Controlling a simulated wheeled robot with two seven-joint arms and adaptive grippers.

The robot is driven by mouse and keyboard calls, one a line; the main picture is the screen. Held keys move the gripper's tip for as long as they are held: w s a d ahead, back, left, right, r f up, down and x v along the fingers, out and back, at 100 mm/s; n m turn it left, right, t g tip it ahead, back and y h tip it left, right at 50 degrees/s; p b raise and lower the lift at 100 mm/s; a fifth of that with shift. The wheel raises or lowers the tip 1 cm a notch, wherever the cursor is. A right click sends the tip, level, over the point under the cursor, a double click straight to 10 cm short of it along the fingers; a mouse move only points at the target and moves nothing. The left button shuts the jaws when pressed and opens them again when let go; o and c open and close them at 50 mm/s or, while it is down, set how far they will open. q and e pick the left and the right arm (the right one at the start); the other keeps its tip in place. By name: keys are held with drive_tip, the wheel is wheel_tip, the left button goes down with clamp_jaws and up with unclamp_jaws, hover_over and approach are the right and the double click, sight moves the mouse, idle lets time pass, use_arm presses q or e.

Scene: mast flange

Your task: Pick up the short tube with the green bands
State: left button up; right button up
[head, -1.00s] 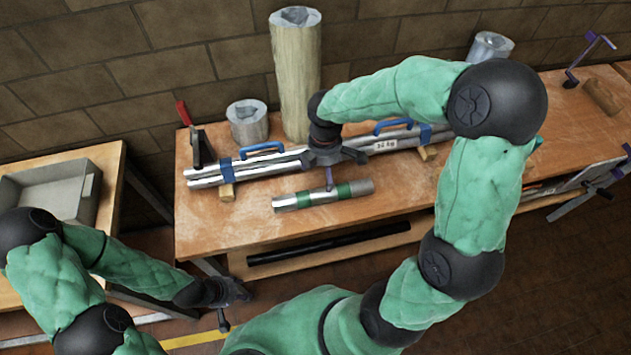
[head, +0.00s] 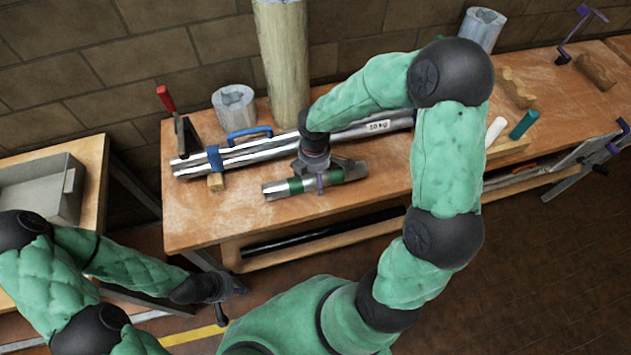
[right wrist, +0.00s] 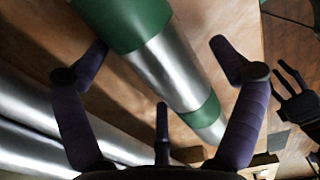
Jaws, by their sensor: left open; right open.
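The short tube (head: 275,191) is silver with two green bands and lies on the wooden bench in the head view. In the right wrist view the tube (right wrist: 165,68) runs diagonally between the spread fingers. My right gripper (head: 322,180) is open above the tube's middle in the head view, and it hides part of it. In the right wrist view my right gripper (right wrist: 155,60) has its fingers on either side of the tube, with no visible grip on it. My left gripper (head: 232,290) is open and empty, low in front of the bench, away from the tube.
Long silver pipes with a blue handle (head: 250,132) lie just behind the tube. A wooden post (head: 283,60), a metal cylinder (head: 235,105) and a red-handled clamp (head: 172,110) stand at the back. A green cylinder (head: 524,124) lies to the right. The bench front (head: 215,225) is clear.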

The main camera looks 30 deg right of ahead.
drive_tip(key=shift+f, duration=0.1)
drive_tip(key=c, duration=1.5)
drive_tip(key=shift+o, duration=0.2)
